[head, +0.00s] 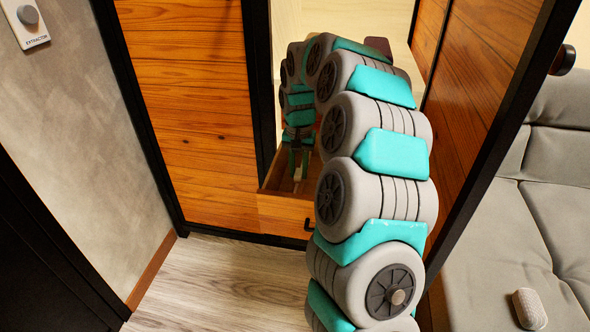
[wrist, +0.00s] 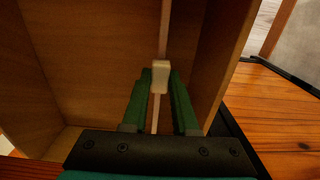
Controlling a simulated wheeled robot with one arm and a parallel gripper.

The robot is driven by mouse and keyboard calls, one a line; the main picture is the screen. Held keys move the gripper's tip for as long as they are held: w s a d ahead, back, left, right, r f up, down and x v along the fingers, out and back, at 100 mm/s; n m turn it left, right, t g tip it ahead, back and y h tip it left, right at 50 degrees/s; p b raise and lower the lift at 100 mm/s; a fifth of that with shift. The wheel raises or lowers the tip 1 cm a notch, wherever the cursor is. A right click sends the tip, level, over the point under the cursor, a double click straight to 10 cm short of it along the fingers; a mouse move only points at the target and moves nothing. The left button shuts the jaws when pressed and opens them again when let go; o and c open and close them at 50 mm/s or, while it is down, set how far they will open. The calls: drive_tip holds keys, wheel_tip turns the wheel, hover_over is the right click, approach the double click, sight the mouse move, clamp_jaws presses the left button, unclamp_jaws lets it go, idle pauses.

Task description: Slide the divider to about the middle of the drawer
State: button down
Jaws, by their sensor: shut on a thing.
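The wooden drawer (head: 284,211) stands open at the foot of the wood-panelled unit in the head view, partly hidden by my arm. In the wrist view I look into the drawer, with its side wall (wrist: 231,55) at the right. The divider (wrist: 166,28) is a thin pale strip running up the picture, nearer the right wall than the left. A whitish tab (wrist: 160,77) sits on it. My gripper (wrist: 160,84) has its two green fingers shut on this tab. In the head view my gripper (head: 298,174) reaches down into the drawer.
The unit's dark frame post (head: 260,90) stands close left of my arm. A wood panel (head: 480,100) and a grey sofa (head: 520,240) are at the right. The wooden floor (head: 220,285) before the drawer is clear.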

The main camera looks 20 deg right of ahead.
drive_tip(key=s+d+b, duration=0.1)
drive_tip(key=s+d, duration=0.3)
drive_tip(key=d, duration=0.2)
drive_tip(key=shift+s+d, duration=0.25)
drive_tip(key=shift+d, duration=0.05)
drive_tip(key=c, duration=0.7)
unclamp_jaws()
drive_tip(key=shift+r, duration=0.1)
wheel_tip(320, 180, up, 8)
drive_tip(key=shift+f+b, duration=0.2)
drive_tip(key=shift+b, duration=0.2)
